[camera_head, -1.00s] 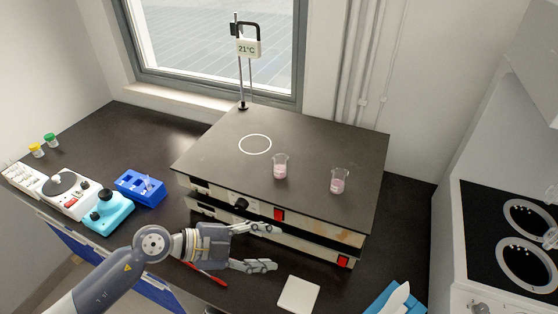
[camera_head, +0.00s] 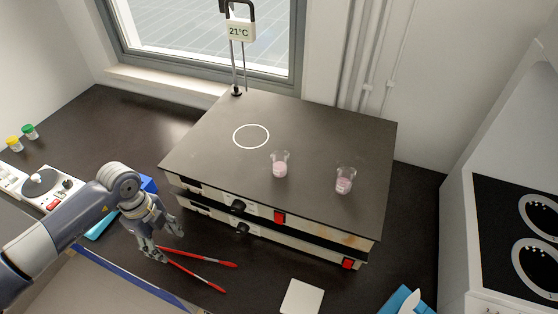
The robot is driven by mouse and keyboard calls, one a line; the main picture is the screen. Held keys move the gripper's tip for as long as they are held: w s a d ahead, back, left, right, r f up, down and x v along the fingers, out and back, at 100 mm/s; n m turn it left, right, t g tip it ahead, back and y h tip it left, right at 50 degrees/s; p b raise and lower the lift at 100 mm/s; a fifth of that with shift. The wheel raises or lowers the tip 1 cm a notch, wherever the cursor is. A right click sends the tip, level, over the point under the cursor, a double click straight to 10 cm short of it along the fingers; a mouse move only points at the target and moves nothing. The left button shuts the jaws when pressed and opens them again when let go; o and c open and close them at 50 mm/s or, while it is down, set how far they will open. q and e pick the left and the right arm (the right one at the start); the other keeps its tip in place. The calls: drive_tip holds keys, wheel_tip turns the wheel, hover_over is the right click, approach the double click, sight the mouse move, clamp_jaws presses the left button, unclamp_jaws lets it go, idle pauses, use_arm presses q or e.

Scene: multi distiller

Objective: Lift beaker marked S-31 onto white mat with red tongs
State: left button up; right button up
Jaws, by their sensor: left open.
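Two beakers with pink liquid stand on the dark hotplate top, one near the middle (camera_head: 280,165) and one to its right (camera_head: 345,181). Their markings are too small to read. The white mat (camera_head: 302,297) lies bare on the bench in front of the hotplate. The red tongs (camera_head: 200,267) lie on the bench left of the mat, their two arms spread toward the right. My left gripper (camera_head: 163,254) is open, pointing down at the left end of the tongs; whether it touches them I cannot tell. My right gripper is not in view.
The hotplate (camera_head: 210,145) has a white ring on top and a stand with a 21°C display (camera_head: 240,31) behind it. A blue item (camera_head: 402,300) lies at the front right. A blue rack and a white device (camera_head: 42,186) are on the left, partly behind my arm.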

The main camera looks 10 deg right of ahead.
sight(182, 261)
use_arm(q)
drive_tip(key=f+b, duration=0.2)
drive_tip(key=f, duration=0.1)
drive_tip(key=f+b, duration=0.2)
drive_tip(key=f, duration=0.1)
drive_tip(key=d+f+b, duration=0.1)
drive_tip(key=f+b, duration=0.1)
drive_tip(key=f, duration=0.1)
drive_tip(key=shift+s+b, duration=0.2)
drive_tip(key=shift+b, duration=0.1)
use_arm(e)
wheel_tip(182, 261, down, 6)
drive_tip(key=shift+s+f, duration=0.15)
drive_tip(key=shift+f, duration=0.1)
use_arm(q)
drive_tip(key=c, duration=0.7)
drive_tip(key=shift+r, duration=0.1)
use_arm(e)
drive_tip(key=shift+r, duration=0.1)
use_arm(q)
wheel_tip(182, 261, up, 12)
drive_tip(key=p, duration=0.9)
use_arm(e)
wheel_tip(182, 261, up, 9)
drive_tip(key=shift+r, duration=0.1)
